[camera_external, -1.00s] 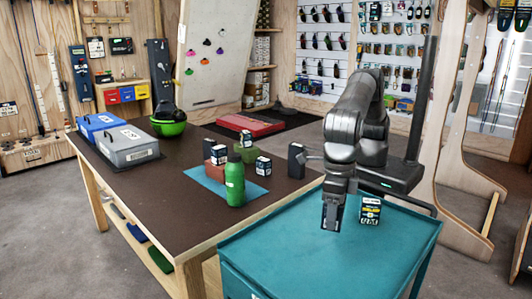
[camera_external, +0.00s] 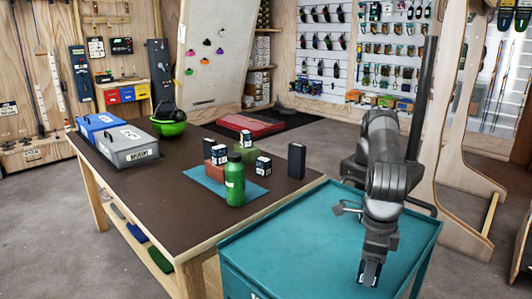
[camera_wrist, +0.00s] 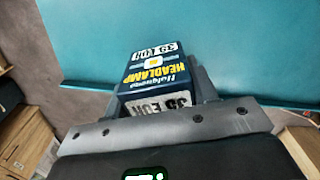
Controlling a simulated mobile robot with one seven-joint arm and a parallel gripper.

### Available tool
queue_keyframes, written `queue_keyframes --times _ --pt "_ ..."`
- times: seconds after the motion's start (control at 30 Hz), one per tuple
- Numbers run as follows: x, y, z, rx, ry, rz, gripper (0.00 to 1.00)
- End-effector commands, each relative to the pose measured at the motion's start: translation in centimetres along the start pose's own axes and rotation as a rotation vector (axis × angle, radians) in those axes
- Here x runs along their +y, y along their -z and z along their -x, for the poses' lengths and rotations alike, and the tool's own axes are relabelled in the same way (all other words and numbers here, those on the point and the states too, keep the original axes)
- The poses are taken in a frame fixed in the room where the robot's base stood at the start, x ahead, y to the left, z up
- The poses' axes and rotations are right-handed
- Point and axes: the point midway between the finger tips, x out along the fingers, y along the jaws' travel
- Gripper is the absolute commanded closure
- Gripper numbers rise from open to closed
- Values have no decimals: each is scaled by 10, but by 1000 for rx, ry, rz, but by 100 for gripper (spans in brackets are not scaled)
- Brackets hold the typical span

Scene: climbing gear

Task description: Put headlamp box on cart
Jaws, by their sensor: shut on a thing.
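The headlamp box (camera_external: 369,279) is dark with white and yellow print. My gripper (camera_external: 369,272) is shut on it, low at the front part of the teal cart (camera_external: 300,235). In the wrist view the box (camera_wrist: 152,72) sits between the fingers, its "HEADLAMP" lettering showing, with the teal cart (camera_wrist: 230,35) beyond it. I cannot tell whether the box touches the cart top. My arm hides part of the cart's right side.
The brown table (camera_external: 130,185) stands left of the cart. It bears a green bottle (camera_external: 235,180), a dark upright box (camera_external: 297,160), small boxes around a blue mat (camera_external: 205,180), and a grey case (camera_external: 128,146). The cart's left part is clear.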

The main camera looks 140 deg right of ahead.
Motion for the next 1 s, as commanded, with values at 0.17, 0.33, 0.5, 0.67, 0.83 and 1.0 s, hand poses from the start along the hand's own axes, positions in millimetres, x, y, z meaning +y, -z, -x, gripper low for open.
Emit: queue_keyframes --times 0.17,0.33,0.5,0.67,0.83,1.0 --pt "-1 0 -27 -1 3 1 73" --pt "0 0 -31 0 -1 1 73" --pt "0 0 -32 0 0 1 73" --pt "0 0 -35 0 0 0 41" --pt "0 0 -35 0 0 0 27" --pt "0 0 -34 0 0 0 26"
